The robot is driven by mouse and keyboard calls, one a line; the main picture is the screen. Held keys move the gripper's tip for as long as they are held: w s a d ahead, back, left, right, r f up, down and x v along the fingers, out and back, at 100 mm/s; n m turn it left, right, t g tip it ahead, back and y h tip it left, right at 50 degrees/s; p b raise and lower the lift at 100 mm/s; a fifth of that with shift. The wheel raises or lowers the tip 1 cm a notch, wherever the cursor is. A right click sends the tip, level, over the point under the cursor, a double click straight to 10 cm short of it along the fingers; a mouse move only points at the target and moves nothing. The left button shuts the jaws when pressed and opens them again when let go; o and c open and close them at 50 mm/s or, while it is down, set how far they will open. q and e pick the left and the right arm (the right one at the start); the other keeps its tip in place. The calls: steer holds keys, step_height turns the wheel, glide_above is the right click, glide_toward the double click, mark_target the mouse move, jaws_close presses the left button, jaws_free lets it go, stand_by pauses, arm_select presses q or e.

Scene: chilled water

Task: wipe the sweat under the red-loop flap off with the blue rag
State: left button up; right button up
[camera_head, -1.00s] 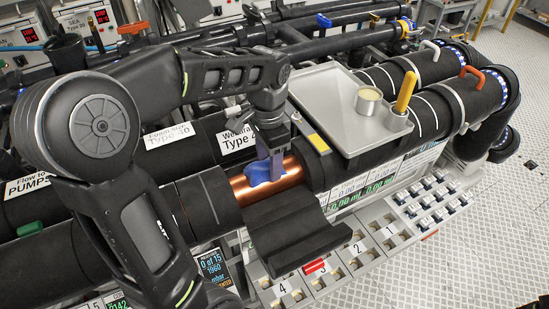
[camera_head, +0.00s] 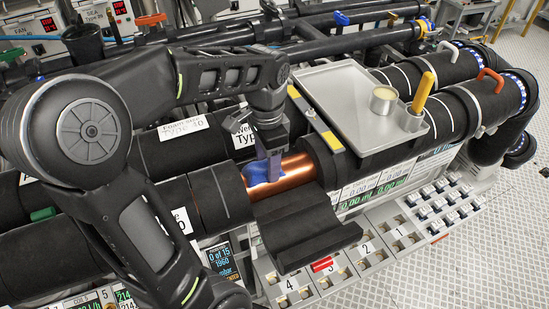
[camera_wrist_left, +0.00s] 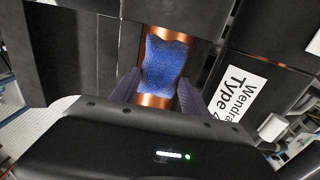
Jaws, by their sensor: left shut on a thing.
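The blue rag (camera_head: 256,180) lies against the bare copper pipe (camera_head: 300,171), near the left end of the exposed stretch. My left gripper (camera_head: 268,163) comes down from above and is shut on the rag. In the left wrist view the rag (camera_wrist_left: 164,66) shows between the two fingers, with copper (camera_wrist_left: 168,35) above and below it. The black flap (camera_head: 305,232) hangs open in front of the pipe. I cannot make out sweat drops on the copper, and the part under the rag is hidden. My right gripper is out of view.
A grey tray (camera_head: 350,95) with a cream-coloured cup (camera_head: 383,98) and a yellow-handled tool (camera_head: 423,92) stands right of the opening. Black insulated pipes flank the copper. A red handle (camera_head: 491,79) sits on the front pipe. Numbered panels (camera_head: 370,248) lie below.

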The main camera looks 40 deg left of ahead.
arm_select(q)
steer(key=shift+s, duration=0.1)
stand_by(0.3)
step_height(320, 180, up, 3)
steer(key=shift+f+p, duration=0.1)
steer(key=shift+p, duration=1.05)
steer(key=shift+r+p, duration=0.85)
steer(key=shift+r, duration=2.8)
